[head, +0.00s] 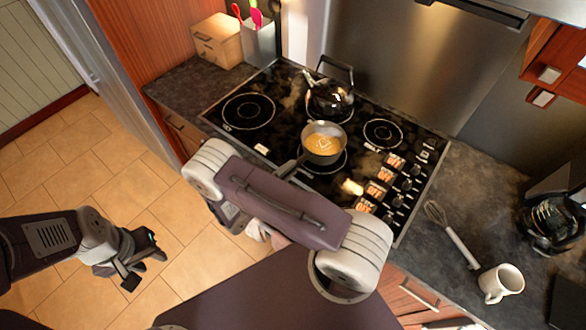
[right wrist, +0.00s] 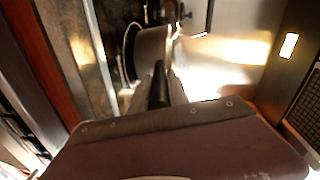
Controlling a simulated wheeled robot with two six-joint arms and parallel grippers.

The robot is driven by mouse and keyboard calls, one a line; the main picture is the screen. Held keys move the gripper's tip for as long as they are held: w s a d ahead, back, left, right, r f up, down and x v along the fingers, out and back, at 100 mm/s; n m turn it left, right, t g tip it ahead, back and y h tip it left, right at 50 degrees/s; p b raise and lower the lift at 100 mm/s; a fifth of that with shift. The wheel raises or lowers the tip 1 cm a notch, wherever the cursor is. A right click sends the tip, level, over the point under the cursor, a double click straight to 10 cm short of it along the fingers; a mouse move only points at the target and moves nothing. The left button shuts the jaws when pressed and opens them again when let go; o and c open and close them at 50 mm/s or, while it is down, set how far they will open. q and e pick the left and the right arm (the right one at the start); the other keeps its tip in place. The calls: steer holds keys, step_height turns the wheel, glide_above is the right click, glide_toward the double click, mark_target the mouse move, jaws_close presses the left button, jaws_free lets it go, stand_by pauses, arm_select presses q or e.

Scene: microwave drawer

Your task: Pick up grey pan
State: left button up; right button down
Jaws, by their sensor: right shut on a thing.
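The grey pan (head: 323,143) with yellow-orange food in it is over the front part of the black stovetop. Its dark handle (head: 287,168) points toward the lower left, and my right arm covers its near end. In the right wrist view, the pan (right wrist: 152,48) is ahead of my right gripper (right wrist: 160,88), which is shut on the dark handle. I cannot tell whether the pan touches the burner. My left gripper (head: 143,268) is open and empty over the tiled floor, well away from the stove.
A kettle (head: 330,100) stands just behind the pan on the stovetop (head: 290,95). A utensil holder (head: 258,42) and wooden box (head: 217,40) are at the back left. A whisk (head: 453,235), white mug (head: 501,283) and coffee pot (head: 552,222) are on the right counter.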

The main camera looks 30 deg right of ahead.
steer(key=r, duration=0.2)
steer(key=s+r, duration=0.1)
steer(key=shift+d+r+b, duration=0.3)
steer(key=shift+d+b, duration=0.1)
steer(key=s+d+r, duration=0.6)
steer(key=s+d, duration=0.1)
steer(key=shift+s+d+r, duration=0.15)
steer(key=shift+s+d, duration=0.05)
steer(key=shift+d, duration=0.05)
